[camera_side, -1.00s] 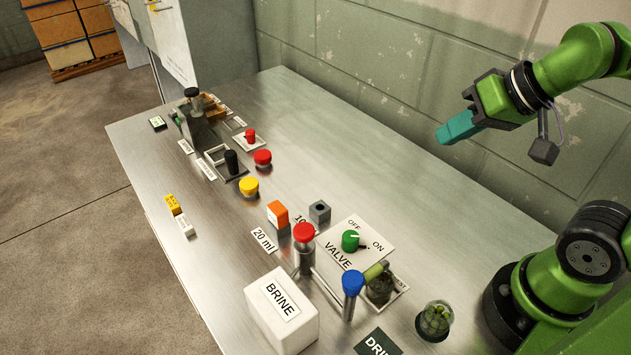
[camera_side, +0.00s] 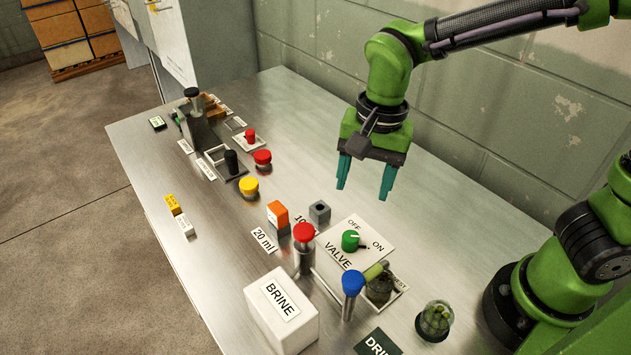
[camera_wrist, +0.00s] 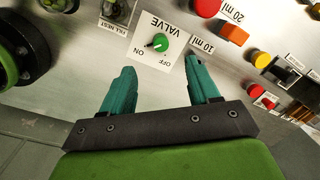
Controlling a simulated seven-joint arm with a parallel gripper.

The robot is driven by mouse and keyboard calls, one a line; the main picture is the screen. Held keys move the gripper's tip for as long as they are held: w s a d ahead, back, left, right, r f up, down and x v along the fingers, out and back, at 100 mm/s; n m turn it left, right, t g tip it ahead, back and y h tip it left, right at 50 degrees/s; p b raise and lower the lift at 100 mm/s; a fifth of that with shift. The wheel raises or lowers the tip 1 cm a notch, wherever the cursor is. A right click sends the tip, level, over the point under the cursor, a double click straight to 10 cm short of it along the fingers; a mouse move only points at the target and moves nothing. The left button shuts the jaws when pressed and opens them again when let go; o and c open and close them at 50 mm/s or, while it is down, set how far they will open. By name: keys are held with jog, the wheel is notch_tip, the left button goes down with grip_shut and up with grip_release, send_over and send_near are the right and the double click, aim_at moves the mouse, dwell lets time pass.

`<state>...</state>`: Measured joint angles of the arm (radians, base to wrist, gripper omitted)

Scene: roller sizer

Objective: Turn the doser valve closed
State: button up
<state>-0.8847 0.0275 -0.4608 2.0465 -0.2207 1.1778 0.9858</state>
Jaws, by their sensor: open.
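Close around the valve stand a red-capped post (camera_side: 304,240), a blue-capped post (camera_side: 352,292), a grey block (camera_side: 319,211), an orange block (camera_side: 278,213) and a green bottle in the nest (camera_side: 379,288). A white BRINE box (camera_side: 281,312) stands in front. Bare table lies behind the plate.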

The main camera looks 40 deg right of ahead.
aim_at(351, 236)
jog(key=f+m, duration=0.2)
jog(key=f, duration=0.3)
jog(key=w+f+m, duration=0.1)
jog(key=f+m, duration=0.1)
jog(key=f, duration=0.4)
jog(key=f+m+h, duration=0.1)
jog(key=f+m, duration=0.2)
jog(key=f, duration=0.2)
jog(key=shift+w+d+f, duration=0.15)
jog(key=shift+w+f, duration=0.05)
jog(key=shift+w, duration=0.15)
jog(key=shift+c, duration=0.2)
jog(key=c, duration=1)
